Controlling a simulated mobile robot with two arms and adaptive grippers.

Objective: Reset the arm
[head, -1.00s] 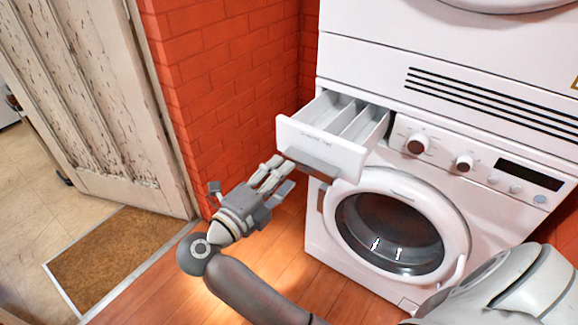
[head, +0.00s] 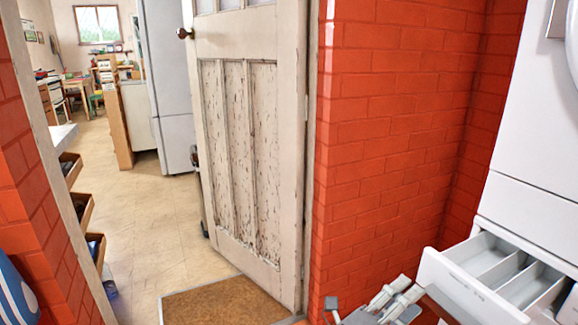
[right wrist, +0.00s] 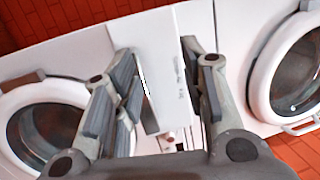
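The white detergent drawer (head: 470,286) of the washing machine is pulled out at the lower right of the head view. My right gripper (head: 398,298) is at the bottom edge, just left of the drawer front; most of its arm is out of frame. In the right wrist view my right gripper (right wrist: 162,70) has its fingers spread apart, with the white drawer front (right wrist: 172,85) showing between and beyond them. Nothing appears held. Whether a finger touches the drawer cannot be told. My left gripper is not in view.
A red brick wall (head: 385,150) stands left of the machine (head: 535,195). A worn door (head: 245,150) stands open beside a brown doormat (head: 225,302). Clear tiled floor (head: 150,220) leads into another room. The wrist view shows two round machine doors (right wrist: 45,130) (right wrist: 295,80).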

